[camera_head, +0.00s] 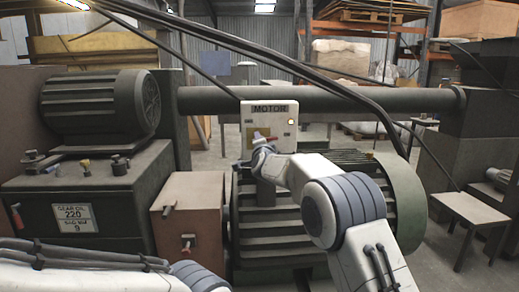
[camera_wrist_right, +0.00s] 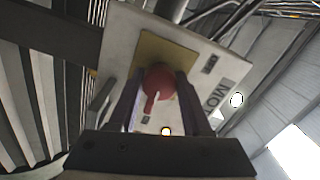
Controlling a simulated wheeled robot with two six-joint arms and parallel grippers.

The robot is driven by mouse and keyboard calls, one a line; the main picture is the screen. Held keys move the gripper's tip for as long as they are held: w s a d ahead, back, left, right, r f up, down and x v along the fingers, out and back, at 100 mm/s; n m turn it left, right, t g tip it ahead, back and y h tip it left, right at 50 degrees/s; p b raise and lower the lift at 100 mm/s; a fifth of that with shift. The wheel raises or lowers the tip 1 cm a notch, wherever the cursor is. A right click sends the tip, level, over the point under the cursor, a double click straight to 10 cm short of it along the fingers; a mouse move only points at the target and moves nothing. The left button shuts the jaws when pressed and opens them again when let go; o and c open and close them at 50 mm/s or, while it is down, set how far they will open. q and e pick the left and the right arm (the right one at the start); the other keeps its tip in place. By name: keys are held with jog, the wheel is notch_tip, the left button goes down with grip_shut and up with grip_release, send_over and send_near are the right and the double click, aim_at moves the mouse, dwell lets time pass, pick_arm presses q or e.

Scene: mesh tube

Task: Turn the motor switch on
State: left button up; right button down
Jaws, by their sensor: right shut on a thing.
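The motor switch is a red rotary knob (camera_wrist_right: 157,82) on a yellow plate (camera_wrist_right: 151,50). The plate sits on a pale control panel (camera_head: 279,110) marked MOTOR, which appears tilted in the right wrist view. My right gripper (camera_wrist_right: 160,92) has its two dark fingers on either side of the knob and is shut on it. The knob's pointer hangs toward the bottom of the wrist view, slightly left. In the head view, my right wrist covers part of the panel's lower half. My left forearm enters at the lower left, but its gripper is out of view.
A white lamp (camera_head: 291,122) shows on the panel. A large ribbed green motor (camera_head: 375,190) stands behind my right arm. A gearbox (camera_head: 85,200) marked GEAR OIL and a reddish box (camera_head: 190,205) stand left. A thick pipe (camera_head: 215,100) runs behind the panel.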

jog(key=shift+d+m, duration=0.1)
jog(key=shift+m, duration=0.4)
jog(key=shift+c, duration=1.7)
grip_release()
jog(key=shift+b, duration=0.3)
jog(key=s+b, duration=0.2)
jog(key=s, duration=0.8)
jog(key=shift+s+d+b, duration=0.2)
jog(key=shift+d+b, duration=0.2)
jog(key=shift+d, duration=0.05)
